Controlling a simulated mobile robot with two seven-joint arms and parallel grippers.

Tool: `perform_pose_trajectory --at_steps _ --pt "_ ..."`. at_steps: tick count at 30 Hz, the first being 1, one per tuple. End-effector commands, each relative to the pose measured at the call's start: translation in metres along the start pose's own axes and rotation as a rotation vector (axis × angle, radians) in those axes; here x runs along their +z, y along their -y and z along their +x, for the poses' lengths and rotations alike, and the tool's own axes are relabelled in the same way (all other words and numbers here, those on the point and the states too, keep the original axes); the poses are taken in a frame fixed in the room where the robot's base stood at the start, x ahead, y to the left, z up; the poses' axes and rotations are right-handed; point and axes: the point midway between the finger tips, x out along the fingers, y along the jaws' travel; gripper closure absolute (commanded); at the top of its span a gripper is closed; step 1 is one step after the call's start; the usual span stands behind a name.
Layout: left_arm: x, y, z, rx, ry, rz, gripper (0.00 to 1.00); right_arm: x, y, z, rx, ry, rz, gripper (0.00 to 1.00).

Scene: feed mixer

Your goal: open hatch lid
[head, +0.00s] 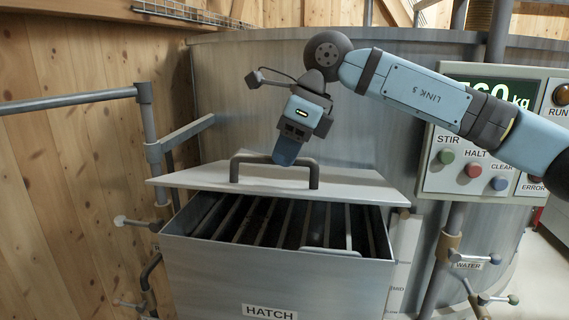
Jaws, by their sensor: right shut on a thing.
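The hatch lid (355,187) is a light grey metal plate at the middle of the head view. It sits tilted up at the back of the hatch box (280,280), and the barred opening (280,221) shows in front of it. The lid has a dark bar handle (314,173). My right gripper (286,152) reaches in from the right and is shut on this handle near its middle. The fingertips partly hide the handle. My left gripper is not in view.
The large metal mixer tank (230,110) stands behind. A control panel (470,180) with several buttons is at right. Grey rails (70,101) stand at left before the wooden wall (90,60). Valve levers (485,298) stick out at lower right.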

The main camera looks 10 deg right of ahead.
Motion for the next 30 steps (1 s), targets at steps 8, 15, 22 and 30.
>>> perform_pose_trajectory --at_steps 8,15,22,30 --pt "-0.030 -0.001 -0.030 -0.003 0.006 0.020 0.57 0.026 0.030 -0.059 0.183 0.002 0.078 1.00" --pt "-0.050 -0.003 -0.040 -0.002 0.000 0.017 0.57 0.034 0.051 -0.081 0.210 0.002 0.087 1.00" --pt "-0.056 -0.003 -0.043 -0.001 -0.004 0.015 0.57 0.036 0.061 -0.087 0.209 0.001 0.086 1.00" --pt "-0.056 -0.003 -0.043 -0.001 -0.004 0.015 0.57 0.036 0.062 -0.087 0.208 0.000 0.087 1.00"
